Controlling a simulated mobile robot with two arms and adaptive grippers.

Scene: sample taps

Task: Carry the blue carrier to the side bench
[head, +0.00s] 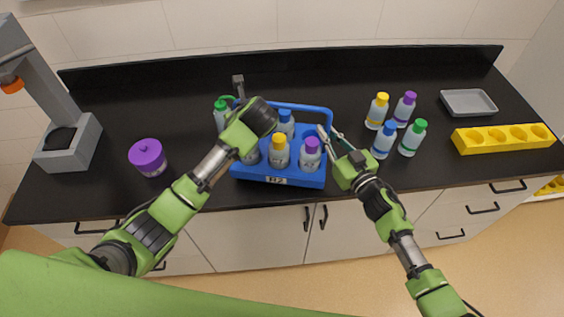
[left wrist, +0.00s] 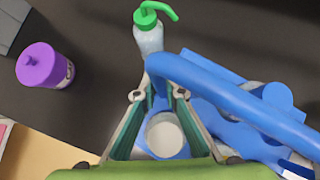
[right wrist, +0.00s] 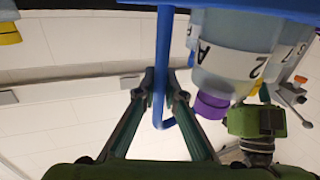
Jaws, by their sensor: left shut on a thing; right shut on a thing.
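The blue carrier (head: 277,179) is over the front middle of the black bench, upright, with several capped bottles in it and a label on its front. I cannot tell whether it touches the bench top. My left gripper (left wrist: 159,95) is shut on the left upright of the carrier's handle; in the head view my wrist hides its fingers. My right gripper (head: 333,136) is shut on the right upright of the handle, a blue bar (right wrist: 161,60) between the fingers in the right wrist view. The side bench is not clearly identifiable.
A purple-lidded jar (head: 148,157) and a grey stand (head: 75,145) are on the left. A green-topped wash bottle (left wrist: 149,38) is behind the carrier. Several bottles (head: 383,140), a grey tray (head: 468,102) and a yellow rack (head: 500,138) are on the right.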

